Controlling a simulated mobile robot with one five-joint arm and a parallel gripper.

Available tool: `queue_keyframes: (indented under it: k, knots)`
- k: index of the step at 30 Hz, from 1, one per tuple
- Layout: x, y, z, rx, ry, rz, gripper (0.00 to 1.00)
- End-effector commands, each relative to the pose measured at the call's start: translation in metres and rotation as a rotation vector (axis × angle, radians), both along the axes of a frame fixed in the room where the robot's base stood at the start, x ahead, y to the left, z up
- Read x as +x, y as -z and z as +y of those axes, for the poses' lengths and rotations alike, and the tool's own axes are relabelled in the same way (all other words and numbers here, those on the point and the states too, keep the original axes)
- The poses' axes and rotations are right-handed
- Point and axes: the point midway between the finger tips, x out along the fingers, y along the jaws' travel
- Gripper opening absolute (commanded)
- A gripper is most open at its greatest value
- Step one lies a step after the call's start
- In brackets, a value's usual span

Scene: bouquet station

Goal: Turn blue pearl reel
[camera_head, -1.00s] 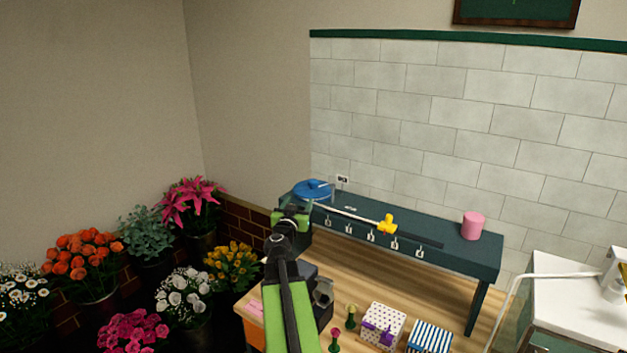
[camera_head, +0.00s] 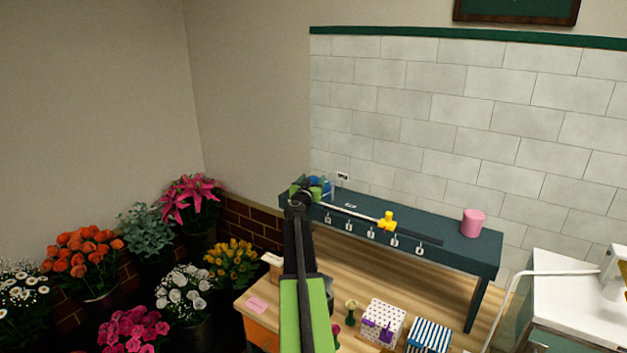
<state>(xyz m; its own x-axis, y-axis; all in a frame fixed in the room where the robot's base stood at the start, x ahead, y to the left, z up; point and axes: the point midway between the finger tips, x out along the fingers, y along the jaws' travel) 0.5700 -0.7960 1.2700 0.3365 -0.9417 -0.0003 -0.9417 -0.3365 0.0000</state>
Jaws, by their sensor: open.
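The blue reel (camera_head: 320,185) sits at the left end of the dark teal shelf (camera_head: 462,252), and my arm now hides much of it. A pale strand runs right from the reel along the shelf to a yellow piece (camera_head: 387,221). My gripper (camera_head: 312,187) is at the reel, in front of it and over its left part. The jaws are open; the fingertips are partly hidden, and I cannot tell whether they touch the reel.
A pink cylinder (camera_head: 472,223) stands on the shelf's right end. Several small hooks hang along its front. A dotted gift box (camera_head: 382,322) and a striped box (camera_head: 428,336) stand on the wooden table below. Buckets of flowers (camera_head: 88,262) fill the floor at left.

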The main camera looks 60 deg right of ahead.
Motion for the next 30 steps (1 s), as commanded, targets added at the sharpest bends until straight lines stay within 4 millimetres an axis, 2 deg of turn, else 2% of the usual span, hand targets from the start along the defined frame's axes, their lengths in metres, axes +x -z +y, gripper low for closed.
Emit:
queue_keyframes:
  k: [3,11,14,25,30]
  knots:
    - [0.0034,0.0,-0.0089,0.0,0.0,0.0,0.59]
    - [0.0031,0.0,-0.0096,0.0,0.0,0.0,0.59]
    - [0.003,0.0,-0.0096,0.0,0.0,0.0,0.49]
    - [0.0027,0.0,-0.0097,0.0,0.001,0.0,0.0]
    - [0.0026,0.0,-0.0097,0.0,0.001,0.0,0.0]
